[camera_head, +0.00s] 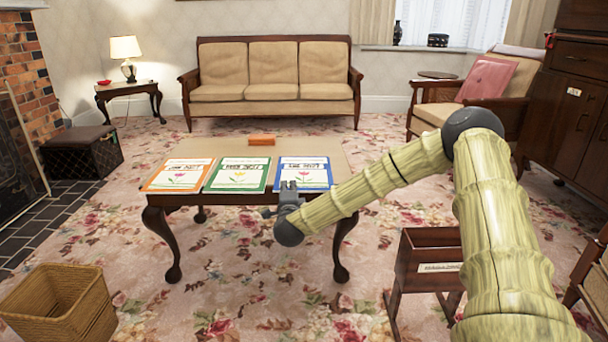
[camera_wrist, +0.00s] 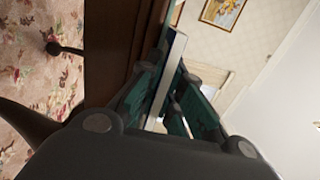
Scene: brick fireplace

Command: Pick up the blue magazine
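The blue magazine (camera_head: 304,173), with a blue border and a pink flower on its cover, lies flat at the right end of the coffee table (camera_head: 249,201). My gripper (camera_head: 289,187) is at its front edge, covering part of it. In the wrist view, the magazine's pale edge (camera_wrist: 168,75) runs between the dark green finger pads of my gripper (camera_wrist: 168,100). The fingers are apart, with a gap visible beside the magazine. Whether either pad touches it is unclear.
A green magazine (camera_head: 238,175) and an orange magazine (camera_head: 178,175) lie to the left. A small orange block (camera_head: 262,140) sits farther back on the table. A wooden stand (camera_head: 428,262) is on the floor at right, and a wicker basket (camera_head: 60,305) at front left.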

